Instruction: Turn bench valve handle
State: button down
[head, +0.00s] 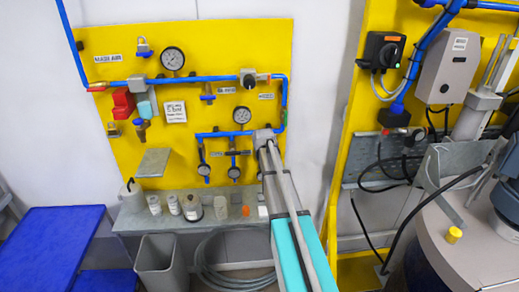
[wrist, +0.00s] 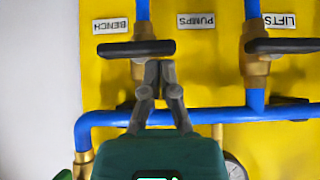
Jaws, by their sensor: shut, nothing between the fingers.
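In the wrist view, a dark bar handle (wrist: 117,48) lies crosswise on a brass valve (wrist: 137,68) on a blue vertical pipe. The label BENCH (wrist: 110,25), seen upside down, is just beside it. My gripper (wrist: 160,66) is shut and empty, its fingertips at the lower edge of the handle's right part. I cannot tell whether they touch it. In the head view my gripper (head: 265,139) is at the lower right of the yellow panel (head: 225,45), and my arm hides this valve.
A second dark handle (wrist: 285,46) sits to the right, between labels PUMPS (wrist: 196,19) and LIFTS (wrist: 278,20). A blue horizontal pipe (wrist: 215,116) and a gauge (wrist: 235,168) are close below. A grey shelf (head: 135,218) with small containers stands under the panel.

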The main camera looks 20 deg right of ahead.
jog(key=shift+w+a+f+n+g+h+b, duration=0.1)
jog(key=shift+a+f+n+g+h+b, duration=0.2)
jog(key=shift+n+h+b, duration=0.35)
dwell(0.7)
jog(key=f+n+h+b, duration=0.1)
jog(key=n+h+b, duration=0.1)
jog(key=b, duration=0.3)
jog(key=f+n+h+b, duration=0.2)
jog(key=h+b, duration=0.3)
jog(key=f+n+h+b, duration=0.1)
jog(key=n+h+b, duration=0.2)
jog(key=h+b, duration=0.1)
jog(key=shift+a+f+b, duration=0.2)
jog(key=shift+b, duration=0.6)
jog(key=shift+f, duration=0.1)
dwell(0.3)
jog(key=shift+w, duration=0.1)
dwell(0.4)
jog(key=w+a+p+v, duration=0.1)
jog(key=w+v, duration=0.1)
jog(key=v, duration=1)
jog(key=shift+a+r, duration=0.3)
jog(key=shift+a, duration=0.2)
